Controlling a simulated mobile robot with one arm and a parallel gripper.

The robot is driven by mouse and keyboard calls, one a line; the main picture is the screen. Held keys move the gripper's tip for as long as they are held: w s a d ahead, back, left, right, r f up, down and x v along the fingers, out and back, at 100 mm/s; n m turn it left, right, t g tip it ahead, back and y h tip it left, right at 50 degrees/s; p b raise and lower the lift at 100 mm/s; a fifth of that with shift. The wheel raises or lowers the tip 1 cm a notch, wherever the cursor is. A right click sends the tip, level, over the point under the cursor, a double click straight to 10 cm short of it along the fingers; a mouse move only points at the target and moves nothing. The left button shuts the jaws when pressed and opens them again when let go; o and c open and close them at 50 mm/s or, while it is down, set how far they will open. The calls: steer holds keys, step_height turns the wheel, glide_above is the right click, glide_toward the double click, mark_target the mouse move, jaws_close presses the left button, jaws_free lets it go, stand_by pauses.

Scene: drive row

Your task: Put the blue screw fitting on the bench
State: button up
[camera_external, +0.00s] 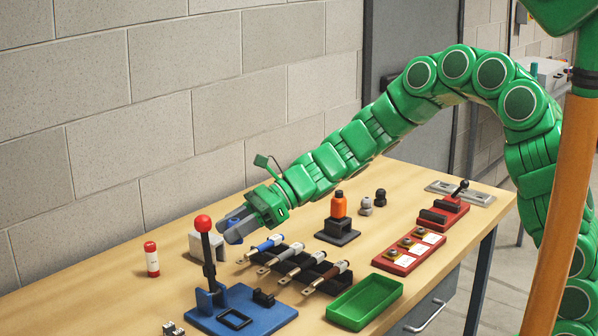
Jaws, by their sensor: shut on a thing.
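My gripper (236,232) is above the left part of the bench, with its fingers pointing down and left. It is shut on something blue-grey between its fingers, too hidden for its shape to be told. A slim blue-banded fitting (264,246) lies at the left end of a dark rack, in line with several similar fittings. In the picture it is just right of and below my fingertips, apart from them. I cannot tell which piece is the screw fitting. The bench (110,293) has a pale wooden top.
A blue base (240,312) with a red-knobbed lever stands in front of my gripper. A red-capped cylinder (152,259) and a pale block (206,247) stand nearby. A green tray (365,304) is at the front. The bench's left part is mostly clear.

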step_height(320, 180, down, 2)
steer(key=shift+f, duration=0.15)
steer(key=shift+t, duration=0.4)
steer(key=w+a+f, duration=0.4)
steer(key=w+a, duration=0.1)
steer(key=a, duration=0.3)
glide_above(186, 288)
steer(key=d, duration=0.1)
steer(key=f, duration=0.4)
steer(key=shift+s+f, duration=0.3)
steer(key=shift+f, duration=0.05)
steer(key=shift+w+a+f, duration=0.35)
steer(key=shift+a+f, duration=0.1)
steer(key=shift+f, duration=1.75)
steer(key=shift+f, duration=0.15)
